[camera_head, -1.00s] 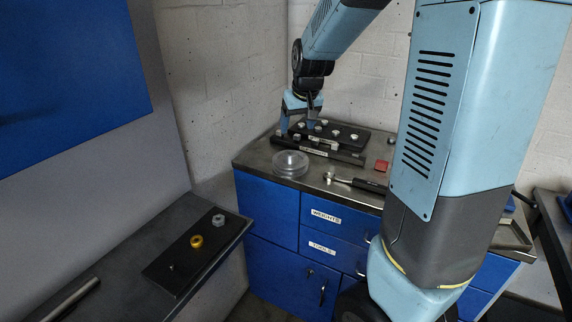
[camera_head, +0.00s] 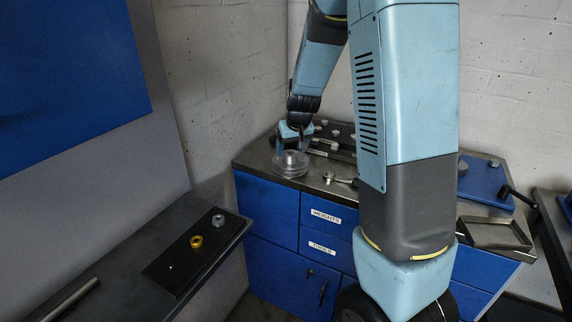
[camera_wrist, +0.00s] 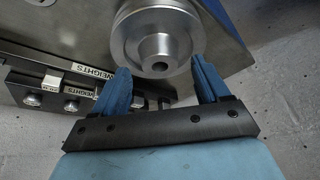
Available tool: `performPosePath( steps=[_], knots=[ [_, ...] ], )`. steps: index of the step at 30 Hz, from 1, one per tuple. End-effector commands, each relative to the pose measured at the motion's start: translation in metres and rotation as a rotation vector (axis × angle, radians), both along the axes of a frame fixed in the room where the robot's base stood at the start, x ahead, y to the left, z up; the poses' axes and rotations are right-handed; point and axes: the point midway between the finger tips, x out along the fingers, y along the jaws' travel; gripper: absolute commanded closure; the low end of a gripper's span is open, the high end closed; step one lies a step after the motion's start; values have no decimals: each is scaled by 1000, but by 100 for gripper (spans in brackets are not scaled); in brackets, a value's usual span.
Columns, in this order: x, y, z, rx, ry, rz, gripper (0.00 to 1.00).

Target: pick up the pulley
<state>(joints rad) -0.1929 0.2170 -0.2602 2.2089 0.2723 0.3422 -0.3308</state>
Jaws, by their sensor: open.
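The pulley (camera_head: 291,165) is a round silver metal wheel with a grooved rim and a raised hub. It lies flat on the metal bench top near its front left corner. In the wrist view the pulley (camera_wrist: 156,38) is at the top centre, with its bored hub facing the camera. My gripper (camera_head: 294,146) is over the pulley in the head view. In the wrist view my gripper (camera_wrist: 160,72) has its two blue fingers spread apart, with the hub between and just beyond the tips. Nothing is held. Contact with the hub cannot be told.
Black weight racks (camera_wrist: 50,92) with bolts stand close beside the pulley. A screwdriver-like tool (camera_head: 342,180) lies to its right. A blue plate (camera_head: 484,183) and an empty metal tray (camera_head: 494,234) are further right. A side bench (camera_head: 218,262) stands at the left.

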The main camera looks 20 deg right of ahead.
Motion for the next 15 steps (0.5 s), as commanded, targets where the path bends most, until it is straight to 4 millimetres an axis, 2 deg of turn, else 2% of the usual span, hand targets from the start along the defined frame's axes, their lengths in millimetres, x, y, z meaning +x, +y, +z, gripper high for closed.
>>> performPosePath(
  steps=[6,14,15],
  knots=[
    [7,0,-17,0,1,0,25],
    [7,1,-18,0,0,0,25],
    [7,1,-18,0,0,0,28]
  ],
)
